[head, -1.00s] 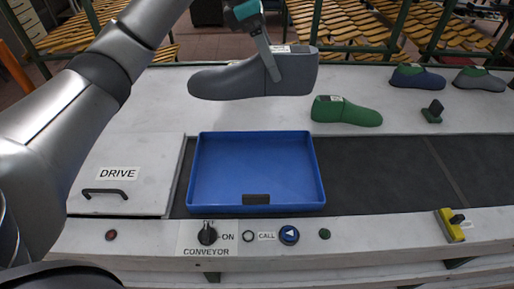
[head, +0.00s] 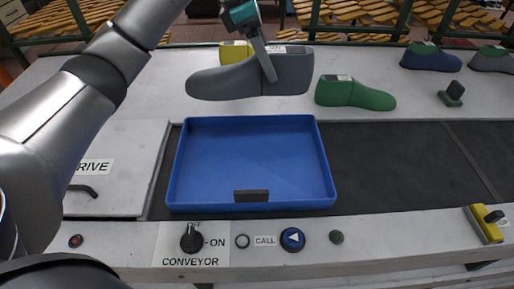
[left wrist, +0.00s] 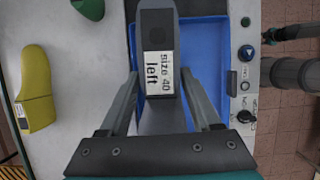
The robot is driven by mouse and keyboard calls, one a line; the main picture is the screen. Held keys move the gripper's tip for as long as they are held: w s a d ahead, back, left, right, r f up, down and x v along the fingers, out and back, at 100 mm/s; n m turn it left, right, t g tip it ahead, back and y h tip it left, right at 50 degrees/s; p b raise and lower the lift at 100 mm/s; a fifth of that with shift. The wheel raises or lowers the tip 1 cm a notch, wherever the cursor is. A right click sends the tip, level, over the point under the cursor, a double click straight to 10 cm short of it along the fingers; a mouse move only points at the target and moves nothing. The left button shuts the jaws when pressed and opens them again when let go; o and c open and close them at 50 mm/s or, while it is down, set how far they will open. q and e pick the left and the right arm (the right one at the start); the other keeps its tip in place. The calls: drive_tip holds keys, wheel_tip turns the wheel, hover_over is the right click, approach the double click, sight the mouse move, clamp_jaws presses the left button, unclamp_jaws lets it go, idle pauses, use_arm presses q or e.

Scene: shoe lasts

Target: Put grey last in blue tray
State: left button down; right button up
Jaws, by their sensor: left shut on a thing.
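The grey last (head: 240,80) is held in the air in my left gripper (head: 265,66), its toe pointing left in the head view. The gripper is shut on its heel part. In the left wrist view the last (left wrist: 157,20) lies between the two fingers of the gripper (left wrist: 167,85), and its label reads "size 40 left". The blue tray (head: 325,185) is empty and sits on the dark conveyor belt, nearer to me than the last. In the left wrist view the tray (left wrist: 212,60) shows beneath the last.
A green last (head: 355,94) stands right of the grey one. A yellow last (head: 235,50) is partly hidden behind it. A blue last (head: 430,58) and another grey last (head: 492,60) are at the far right. Conveyor controls (head: 192,238) line the front edge. Belt right of the tray is clear.

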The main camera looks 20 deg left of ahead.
sight(244, 91)
use_arm(q)
wheel_tip(244, 91, down, 18)
drive_tip(key=shift+f+b, duration=0.15)
drive_tip(key=shift+b, duration=0.75)
drive_tip(key=shift+c, duration=0.4)
unclamp_jaws()
drive_tip(key=p+v, duration=0.1)
drive_tip(key=v, duration=1.1)
